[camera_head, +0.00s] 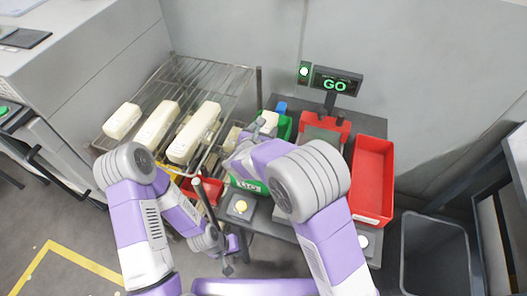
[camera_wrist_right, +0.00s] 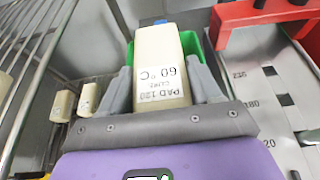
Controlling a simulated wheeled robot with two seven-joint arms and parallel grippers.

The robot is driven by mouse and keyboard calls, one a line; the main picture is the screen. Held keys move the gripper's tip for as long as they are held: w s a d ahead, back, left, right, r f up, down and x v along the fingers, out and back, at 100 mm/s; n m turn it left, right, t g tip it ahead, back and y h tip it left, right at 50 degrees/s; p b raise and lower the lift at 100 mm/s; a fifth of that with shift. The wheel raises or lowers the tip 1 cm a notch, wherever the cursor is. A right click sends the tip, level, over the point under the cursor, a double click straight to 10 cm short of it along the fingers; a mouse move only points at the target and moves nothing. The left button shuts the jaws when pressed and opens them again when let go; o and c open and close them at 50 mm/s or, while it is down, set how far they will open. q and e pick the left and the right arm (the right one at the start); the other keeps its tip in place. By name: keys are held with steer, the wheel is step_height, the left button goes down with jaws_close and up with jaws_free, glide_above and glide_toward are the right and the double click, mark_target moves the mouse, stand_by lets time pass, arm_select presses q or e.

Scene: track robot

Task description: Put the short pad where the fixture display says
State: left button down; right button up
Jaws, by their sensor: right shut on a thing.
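A cream pad (camera_wrist_right: 158,55) printed "PAD 120", "60 °C" and "CURE" is between the fingers of my right gripper (camera_wrist_right: 163,88), which is shut on it. In the head view the held pad (camera_head: 268,121) shows near the green bin (camera_head: 286,128); I cannot tell whether they touch. The fixture display (camera_head: 336,83) reads "GO" in green, with a lit green lamp (camera_head: 304,71) beside it. The fixture (camera_head: 322,138) has a red clamp and a grey plate with number marks (camera_wrist_right: 262,100). My left gripper (camera_head: 230,256) is low at the front, and its jaws are unclear.
Three longer cream pads (camera_head: 194,132) lie on the wire rack (camera_head: 222,78) at left. Smaller pads (camera_wrist_right: 88,98) show at left in the wrist view. An empty red bin (camera_head: 371,180) stands right of the fixture. A grey waste bin (camera_head: 436,250) stands lower right.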

step_height(320, 180, down, 7)
steer(key=shift+w+f+b, duration=0.1)
steer(key=shift+b, duration=0.7)
steer(key=shift+f+b, duration=0.45)
steer(key=shift+b, duration=0.1)
steer(key=shift+f, duration=0.1)
steer(key=o, duration=1)
steer(key=shift+o, duration=0.2)
